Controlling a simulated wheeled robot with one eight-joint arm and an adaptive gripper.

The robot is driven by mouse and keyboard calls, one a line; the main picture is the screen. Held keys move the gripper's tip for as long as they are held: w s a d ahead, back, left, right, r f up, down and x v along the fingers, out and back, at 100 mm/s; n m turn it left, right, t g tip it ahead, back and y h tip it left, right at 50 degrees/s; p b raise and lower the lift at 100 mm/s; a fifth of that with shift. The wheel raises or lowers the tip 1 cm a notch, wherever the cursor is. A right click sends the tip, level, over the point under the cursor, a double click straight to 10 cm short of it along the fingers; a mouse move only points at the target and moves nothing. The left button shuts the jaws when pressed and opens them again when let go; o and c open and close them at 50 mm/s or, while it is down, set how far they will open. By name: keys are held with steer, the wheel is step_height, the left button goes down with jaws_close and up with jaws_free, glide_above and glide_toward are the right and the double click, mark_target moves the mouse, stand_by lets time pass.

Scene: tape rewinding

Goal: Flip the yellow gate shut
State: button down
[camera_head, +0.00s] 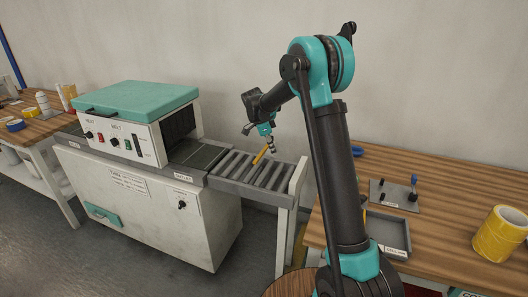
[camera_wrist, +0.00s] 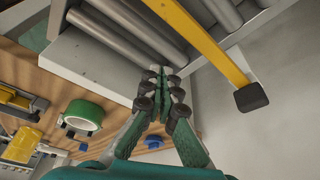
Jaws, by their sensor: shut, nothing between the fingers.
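The yellow gate (camera_wrist: 205,42) is a straight yellow bar with a black tip (camera_wrist: 251,97). In the wrist view it runs diagonally across the upper right, beside the grey rollers. In the head view a short piece of the gate (camera_head: 262,156) shows at the roller outfeed, slanted, partly behind my gripper. My gripper (camera_head: 270,145) hangs just above the rollers at the back edge. In the wrist view my gripper's fingers (camera_wrist: 165,95) are together and empty, to the left of the bar with a visible gap. The gate's pivot is not clear.
The roller outfeed (camera_head: 253,170) extends from the heat machine (camera_head: 140,115) and ends at a pale end plate (camera_head: 297,183). On the right, a wooden table holds a grey tray (camera_head: 385,222), a plate with pegs (camera_head: 395,194) and a yellow tape roll (camera_head: 502,233).

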steer(key=w+v, duration=0.1)
steer(key=v, duration=0.8)
steer(key=shift+w+r, duration=0.35)
steer(key=shift+r, duration=0.1)
steer(key=s+d+f+n+t+y, duration=0.1)
steer(key=s+d+f+n, duration=0.1)
steer(key=s+d+n, duration=0.45)
steer(key=s+d+f+n+y, duration=0.1)
steer(key=s+d+f, duration=0.15)
steer(key=s, duration=0.75)
steer(key=s+d+f+n+t+y, duration=0.1)
steer(key=s+d+f+n, duration=0.1)
steer(key=s+d+n, duration=0.5)
steer(key=s+f, duration=0.2)
steer(key=s, duration=0.3)
steer(key=s+f+n+t, duration=0.1)
steer(key=s+f, duration=0.1)
steer(key=s, duration=0.2)
steer(key=s+f+n, duration=0.1)
steer(key=s+f, duration=0.2)
steer(key=s, duration=0.2)
steer(key=shift+s+d+t+y, duration=0.3)
steer(key=shift+s+t+y, duration=0.05)
steer(key=shift+t+y, duration=0.05)
